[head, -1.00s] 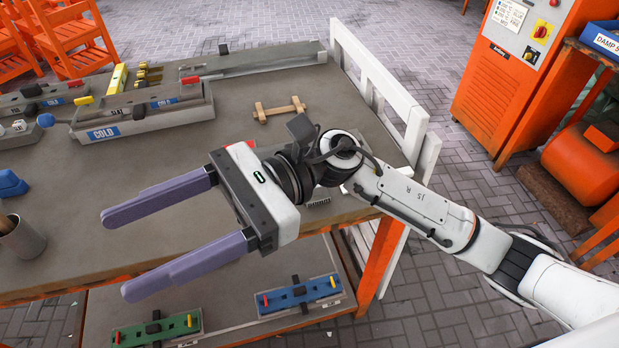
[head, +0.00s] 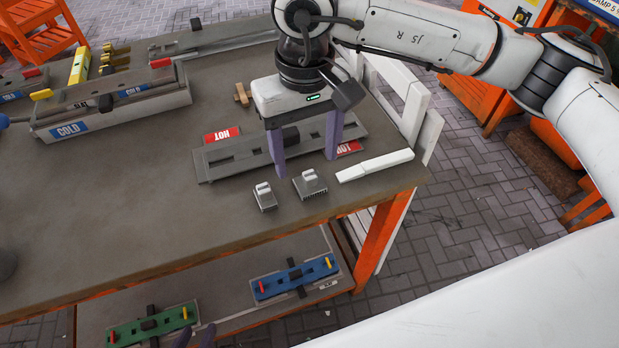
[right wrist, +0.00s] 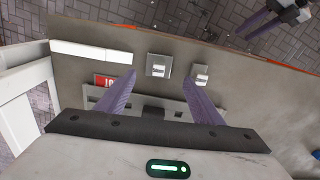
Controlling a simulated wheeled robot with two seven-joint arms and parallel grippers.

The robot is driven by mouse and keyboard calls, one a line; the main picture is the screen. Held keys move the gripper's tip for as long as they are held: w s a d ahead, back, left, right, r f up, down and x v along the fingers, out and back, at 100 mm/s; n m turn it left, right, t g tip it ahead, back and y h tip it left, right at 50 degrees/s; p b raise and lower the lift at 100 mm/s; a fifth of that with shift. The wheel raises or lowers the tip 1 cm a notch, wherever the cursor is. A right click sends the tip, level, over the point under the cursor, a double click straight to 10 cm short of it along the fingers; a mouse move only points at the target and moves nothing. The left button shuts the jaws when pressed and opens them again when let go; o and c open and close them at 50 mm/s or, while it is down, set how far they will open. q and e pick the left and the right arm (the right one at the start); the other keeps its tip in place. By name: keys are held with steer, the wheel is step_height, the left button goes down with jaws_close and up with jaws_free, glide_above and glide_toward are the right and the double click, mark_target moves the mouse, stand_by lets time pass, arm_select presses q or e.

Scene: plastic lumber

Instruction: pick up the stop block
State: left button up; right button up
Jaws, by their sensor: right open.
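Two small grey metal blocks with pale raised tops stand on the table near its front edge: a left one (head: 264,197) and a right one (head: 310,184). I cannot tell for sure which is the stop block. My right gripper (head: 306,166) is open, pointing down, just behind the right block. In the right wrist view that block (right wrist: 158,67) shows between the fingertips, and the other block (right wrist: 201,75) lies beyond the right finger. Nothing is held there. My left gripper (head: 194,338) shows only as fingertips at the bottom of the head view.
A long grey slotted fixture (head: 223,157) with red HOT labels lies behind and under the right gripper. A white bar (head: 375,165) lies to the right. A grey COLD box (head: 110,117) is at the back left.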

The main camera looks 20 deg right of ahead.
mark_target(309, 174)
steer(key=f, duration=0.1)
steer(key=f+p, duration=0.1)
steer(key=f, duration=0.2)
steer(key=shift+s+d+f, duration=0.15)
steer(key=shift+s+d, duration=0.1)
steer(key=shift+s, duration=0.05)
steer(key=shift+f, duration=0.55)
steer(key=shift+w, duration=0.1)
steer(key=c, duration=1.2)
